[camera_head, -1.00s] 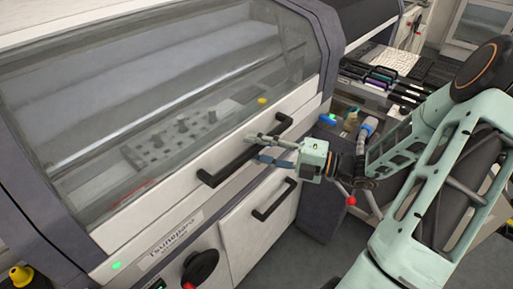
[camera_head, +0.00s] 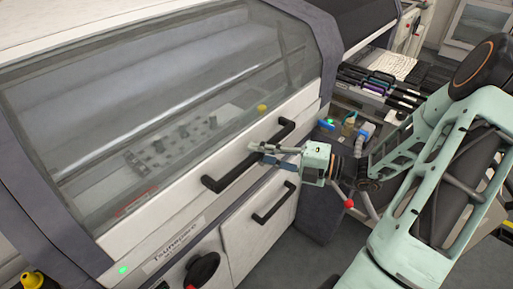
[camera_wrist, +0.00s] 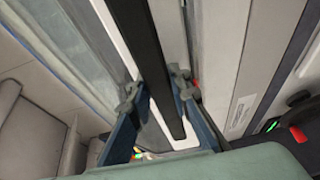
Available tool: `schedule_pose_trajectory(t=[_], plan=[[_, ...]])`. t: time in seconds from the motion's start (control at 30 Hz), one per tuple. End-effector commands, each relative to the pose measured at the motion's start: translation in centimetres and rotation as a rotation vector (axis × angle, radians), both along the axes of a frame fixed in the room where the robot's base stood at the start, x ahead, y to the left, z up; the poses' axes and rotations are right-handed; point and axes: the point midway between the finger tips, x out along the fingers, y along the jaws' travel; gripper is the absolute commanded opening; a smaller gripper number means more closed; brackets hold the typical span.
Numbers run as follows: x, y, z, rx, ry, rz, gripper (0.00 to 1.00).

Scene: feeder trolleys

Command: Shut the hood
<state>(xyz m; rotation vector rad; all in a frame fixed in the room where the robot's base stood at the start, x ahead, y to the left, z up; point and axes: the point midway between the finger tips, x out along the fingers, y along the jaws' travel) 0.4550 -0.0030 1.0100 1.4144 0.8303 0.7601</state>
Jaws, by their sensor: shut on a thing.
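The hood (camera_head: 150,207) is a white frame around a large clear window, on the front of the machine at left. Its lower edge lies close along the dark front strip; I cannot tell whether it is fully flush. A black bar handle (camera_head: 222,184) runs along the hood's lower front. My gripper (camera_head: 262,150) reaches it from the right and is shut on its upper part. In the wrist view, the handle (camera_wrist: 146,50) passes between the two fingers of my gripper (camera_wrist: 155,92). The fingers hide part of the handle in the head view.
Below the hood, a white drawer front (camera_head: 240,235) has a second black handle (camera_head: 272,203). A red-and-black rotary switch (camera_head: 203,270) sits low on the front panel. A cluttered shelf with feeders (camera_head: 385,85) stands right of the machine. Grey floor shows below.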

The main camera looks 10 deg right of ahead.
Motion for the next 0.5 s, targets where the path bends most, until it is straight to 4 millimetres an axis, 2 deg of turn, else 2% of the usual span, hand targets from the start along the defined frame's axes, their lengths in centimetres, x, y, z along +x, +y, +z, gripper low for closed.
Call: schedule_pose_trajectory(t=[0.03, 0.5], plan=[[-0.1, -0.2, 1.2, -0.003, 0.004, -0.002, 0.00], [-1.8, -1.4, 5.3, -0.019, 0.027, -0.002, 0.00]])
